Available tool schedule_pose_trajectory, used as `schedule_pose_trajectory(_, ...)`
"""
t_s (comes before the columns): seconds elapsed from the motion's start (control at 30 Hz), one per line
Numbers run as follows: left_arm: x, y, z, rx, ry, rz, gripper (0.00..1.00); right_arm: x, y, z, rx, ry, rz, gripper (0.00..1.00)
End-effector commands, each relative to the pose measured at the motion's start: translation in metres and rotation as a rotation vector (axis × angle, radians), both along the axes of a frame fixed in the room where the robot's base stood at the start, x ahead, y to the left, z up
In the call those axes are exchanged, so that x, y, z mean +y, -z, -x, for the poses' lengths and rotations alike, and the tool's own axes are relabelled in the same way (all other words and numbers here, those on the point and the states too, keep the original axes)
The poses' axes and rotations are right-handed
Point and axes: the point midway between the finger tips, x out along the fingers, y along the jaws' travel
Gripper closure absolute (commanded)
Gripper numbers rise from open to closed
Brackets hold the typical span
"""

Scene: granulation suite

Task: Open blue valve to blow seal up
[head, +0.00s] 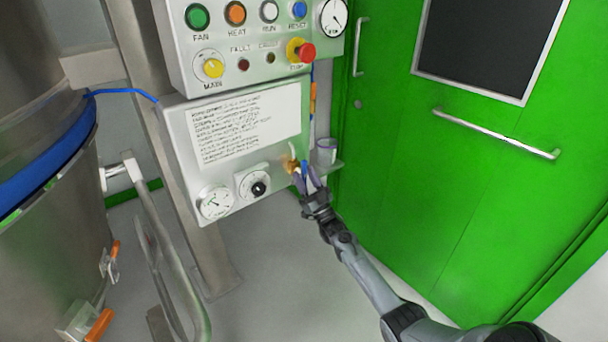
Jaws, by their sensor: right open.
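The blue valve (305,168) is a small blue lever next to a brass fitting (290,164) on the right side of the lower grey panel (180,150). My right gripper (306,178) is open, with its fingers close around the blue lever. Whether they touch it is hard to tell, and the fingers partly hide the lever. A blue seal band (45,172) runs around the steel vessel (50,250) at the left. A thin blue tube (125,91) leads from near the band to the panel. My left gripper is not in view.
A gauge (215,203) and a black knob (258,189) are on the lower panel. Above is a button box (250,45) with a red stop button (306,53). A pale cup (325,151) stands close behind my right gripper. A green door (450,190) fills the right.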

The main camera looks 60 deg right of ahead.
Motion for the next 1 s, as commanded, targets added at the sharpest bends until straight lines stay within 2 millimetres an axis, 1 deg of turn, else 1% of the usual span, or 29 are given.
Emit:
schedule_pose_trajectory(0.03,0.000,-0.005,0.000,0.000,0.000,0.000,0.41,0.002,0.004,0.004,0.004,0.000,-0.001,0.55)
schedule_pose_trajectory(0.2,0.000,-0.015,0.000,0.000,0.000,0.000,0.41,0.008,0.023,0.023,0.004,0.001,-0.002,0.55)
schedule_pose_trajectory(0.5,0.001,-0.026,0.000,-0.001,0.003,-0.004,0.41,0.018,0.057,0.055,0.003,0.001,-0.001,0.55)
schedule_pose_trajectory(0.7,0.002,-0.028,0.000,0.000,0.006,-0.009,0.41,0.021,0.067,0.064,0.000,0.001,0.000,0.55)
schedule_pose_trajectory(1.0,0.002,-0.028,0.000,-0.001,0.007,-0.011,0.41,0.022,0.069,0.066,-0.001,0.001,0.001,0.55)
